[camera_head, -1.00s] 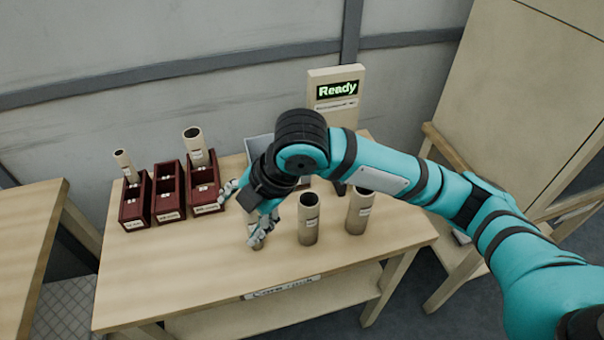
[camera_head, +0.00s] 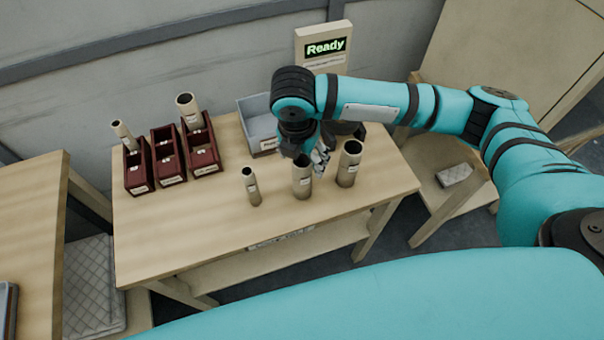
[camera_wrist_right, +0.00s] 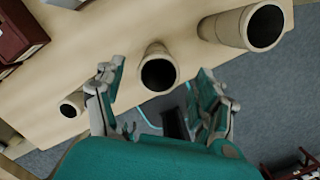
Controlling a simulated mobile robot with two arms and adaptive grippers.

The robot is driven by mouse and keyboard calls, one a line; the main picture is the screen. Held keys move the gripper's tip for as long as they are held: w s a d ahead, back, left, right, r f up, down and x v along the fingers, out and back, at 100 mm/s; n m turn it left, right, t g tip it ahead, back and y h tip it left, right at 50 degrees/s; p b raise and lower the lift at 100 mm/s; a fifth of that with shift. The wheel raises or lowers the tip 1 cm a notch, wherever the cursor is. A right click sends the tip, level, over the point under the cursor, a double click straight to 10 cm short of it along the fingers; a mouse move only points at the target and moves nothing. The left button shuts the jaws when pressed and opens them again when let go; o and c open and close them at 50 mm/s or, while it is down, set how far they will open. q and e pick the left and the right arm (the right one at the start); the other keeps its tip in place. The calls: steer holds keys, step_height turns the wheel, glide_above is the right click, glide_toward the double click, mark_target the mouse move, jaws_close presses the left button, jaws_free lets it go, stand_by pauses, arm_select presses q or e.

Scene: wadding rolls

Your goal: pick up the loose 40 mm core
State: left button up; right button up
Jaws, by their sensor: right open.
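Three loose cores stand upright in a row on the wooden table (camera_head: 190,235): a thin one (camera_head: 252,190), a medium one (camera_head: 302,178) and a wide one (camera_head: 348,165). Their size labels are too small to read. My right gripper (camera_head: 319,160) is open and empty, at the back right of the medium core's top. In the right wrist view the medium core (camera_wrist_right: 158,72) shows beyond and between the spread fingers (camera_wrist_right: 162,102), the thin core (camera_wrist_right: 72,106) at the left and the wide core (camera_wrist_right: 238,30) at upper right. My left gripper is out of view.
Three dark red bins (camera_head: 170,172) stand at the table's left; cores stand in the left (camera_head: 124,135) and right (camera_head: 189,112) ones. A grey bin (camera_head: 257,130) and a "Ready" sign (camera_head: 325,47) are at the back. The table's front left is clear.

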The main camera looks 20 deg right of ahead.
mark_target(302, 178)
steer(key=shift+w+d+f+p, duration=0.2)
steer(key=shift+f+p, duration=0.15)
steer(key=shift+f, duration=1.2)
steer(key=shift+w+d+f+p, duration=0.15)
steer(key=shift+f+p, duration=0.2)
steer(key=shift+f, duration=1.15)
steer(key=shift+a, duration=0.1)
steer(key=shift+c, duration=0.4)
steer(key=c, duration=1.2)
